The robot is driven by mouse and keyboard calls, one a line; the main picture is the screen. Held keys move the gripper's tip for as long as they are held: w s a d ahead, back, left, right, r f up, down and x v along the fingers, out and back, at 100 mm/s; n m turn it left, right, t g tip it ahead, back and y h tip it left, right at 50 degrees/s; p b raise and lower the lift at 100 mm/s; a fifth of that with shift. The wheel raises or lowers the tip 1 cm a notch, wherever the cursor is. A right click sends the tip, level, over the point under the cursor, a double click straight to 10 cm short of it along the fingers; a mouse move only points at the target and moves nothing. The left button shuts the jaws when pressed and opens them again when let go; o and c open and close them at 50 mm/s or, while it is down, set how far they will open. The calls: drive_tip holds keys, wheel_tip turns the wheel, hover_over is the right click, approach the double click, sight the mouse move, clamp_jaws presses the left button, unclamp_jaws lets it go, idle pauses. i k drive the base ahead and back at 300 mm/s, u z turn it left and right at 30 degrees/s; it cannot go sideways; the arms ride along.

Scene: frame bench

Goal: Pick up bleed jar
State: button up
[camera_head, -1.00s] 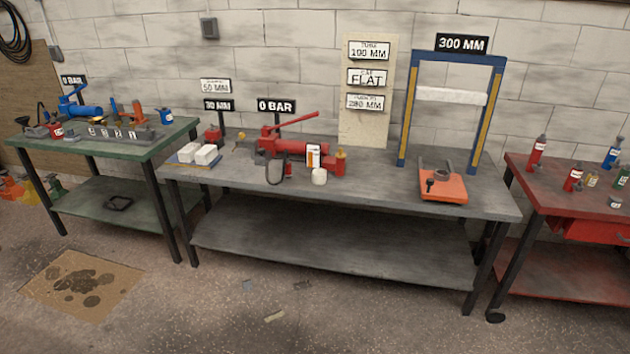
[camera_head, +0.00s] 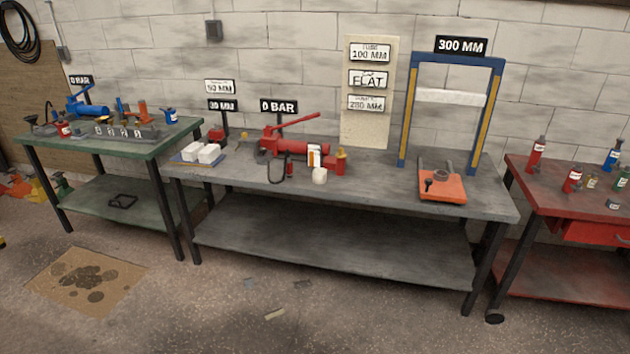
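A small white jar (camera_head: 320,176) stands near the front of the grey bench (camera_head: 380,190), and it may be the bleed jar. It is just in front of a white bottle with an orange band (camera_head: 314,157) and a red hand pump (camera_head: 295,146). No label on the jar can be read from here. My gripper is not in view.
The grey bench also holds white blocks (camera_head: 203,153), a blue press frame (camera_head: 406,115) and an orange plate (camera_head: 442,186). A green bench (camera_head: 150,150) stands left and a red bench (camera_head: 560,195) right, both with tools or bottles. The floor (camera_head: 200,315) in front is mostly clear.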

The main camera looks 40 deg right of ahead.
sight(320, 176)
drive_tip(key=z, duration=0.05)
drive_tip(key=i, duration=1)
